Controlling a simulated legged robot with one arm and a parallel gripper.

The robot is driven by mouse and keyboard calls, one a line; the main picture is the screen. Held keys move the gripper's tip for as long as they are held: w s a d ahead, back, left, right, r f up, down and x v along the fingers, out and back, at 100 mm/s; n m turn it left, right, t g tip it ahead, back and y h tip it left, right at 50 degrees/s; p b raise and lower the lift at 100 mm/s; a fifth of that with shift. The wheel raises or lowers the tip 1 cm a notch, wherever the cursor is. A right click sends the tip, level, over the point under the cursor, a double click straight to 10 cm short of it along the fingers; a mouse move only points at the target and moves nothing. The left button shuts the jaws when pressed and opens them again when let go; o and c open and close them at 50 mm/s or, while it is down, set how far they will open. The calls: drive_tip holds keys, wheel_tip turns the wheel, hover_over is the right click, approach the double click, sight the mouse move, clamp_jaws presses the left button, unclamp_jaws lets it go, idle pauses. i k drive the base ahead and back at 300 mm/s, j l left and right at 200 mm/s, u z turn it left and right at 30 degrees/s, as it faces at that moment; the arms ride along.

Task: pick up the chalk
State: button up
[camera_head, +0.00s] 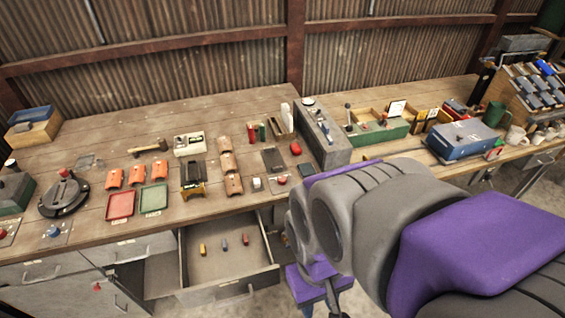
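Three small stubby sticks lie apart on the floor of the open drawer (203,272): a yellow one (203,248), a blue one (225,244) and a red one (245,239). They look like pieces of chalk, but they are too small to be sure. My grey and purple arm reaches in from the right, and its near joints are just right of the drawer. I cannot make out any gripper fingers.
The wooden workbench (110,158) above the drawer holds red and green trays (154,199), orange blocks, a hammer (148,148) and a black round device (64,196). A blue machine (462,141) stands at the right. My arm hides part of the front right.

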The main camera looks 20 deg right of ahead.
sight(256, 181)
drive_tip(key=i+j, duration=0.1)
drive_tip(key=j, duration=0.4)
drive_tip(key=i+j, duration=0.15)
drive_tip(key=j, duration=0.35)
drive_tip(key=i+j+z, duration=0.1)
drive_tip(key=j, duration=0.35)
drive_tip(key=j+z, duration=0.2)
drive_tip(key=z, duration=0.25)
drive_tip(key=j+z, duration=0.25)
drive_tip(key=z, duration=0.2)
drive_tip(key=j+z, duration=0.25)
drive_tip(key=z, duration=0.6)
